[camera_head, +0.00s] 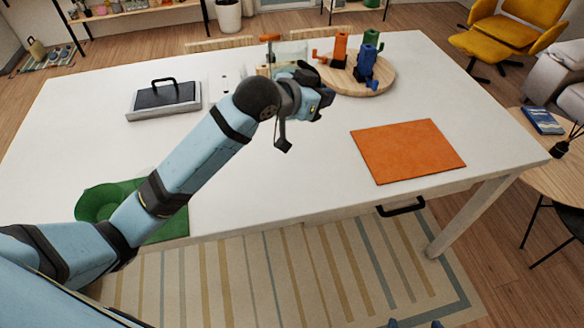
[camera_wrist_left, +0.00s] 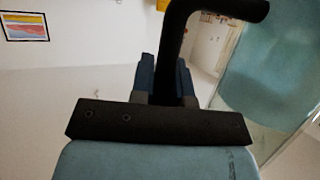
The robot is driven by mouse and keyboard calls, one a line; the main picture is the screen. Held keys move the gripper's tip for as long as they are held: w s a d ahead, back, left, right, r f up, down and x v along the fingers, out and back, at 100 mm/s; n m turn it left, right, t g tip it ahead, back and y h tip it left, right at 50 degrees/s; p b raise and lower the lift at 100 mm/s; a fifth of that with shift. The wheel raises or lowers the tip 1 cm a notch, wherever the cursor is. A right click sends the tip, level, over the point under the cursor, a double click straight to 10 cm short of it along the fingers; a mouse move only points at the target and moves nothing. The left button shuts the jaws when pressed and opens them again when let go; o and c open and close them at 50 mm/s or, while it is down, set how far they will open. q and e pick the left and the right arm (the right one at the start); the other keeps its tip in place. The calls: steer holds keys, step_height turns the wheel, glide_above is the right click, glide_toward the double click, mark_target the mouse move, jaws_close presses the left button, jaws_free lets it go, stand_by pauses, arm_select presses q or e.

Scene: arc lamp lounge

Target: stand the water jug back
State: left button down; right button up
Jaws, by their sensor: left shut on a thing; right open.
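The water jug (camera_head: 292,50) is a clear, faintly tinted vessel near the far edge of the white table, partly hidden behind my left wrist. In the left wrist view, its pale blue see-through body (camera_wrist_left: 270,65) fills the upper right. A black bent handle (camera_wrist_left: 178,40) runs down between the blue fingers of my left gripper (camera_wrist_left: 165,80), which is shut on it. In the head view my left gripper (camera_head: 312,92) is beside the jug, its fingers mostly hidden. I cannot tell whether the jug touches the table. My right gripper (camera_head: 402,323) barely shows at the bottom edge, open.
A round wooden board (camera_head: 375,85) holds orange, blue and green mugs right of the jug. An orange mat (camera_head: 408,150) lies at the right of the white table (camera_head: 300,165). A black-topped tray (camera_head: 163,98) is at left.

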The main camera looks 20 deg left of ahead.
arm_select(q)
step_height(320, 180, down, 19)
steer(key=shift+w+d+m+h+p, duration=0.3)
steer(key=shift+h+p, duration=0.1)
stand_by(0.4)
steer(key=c, duration=1.2)
jaws_free()
steer(key=shift+f, duration=0.1)
steer(key=shift+c, duration=0.2)
steer(key=shift+o, duration=0.7)
steer(key=b+v, duration=0.1)
steer(key=v, duration=1.1)
steer(key=shift+r, duration=0.3)
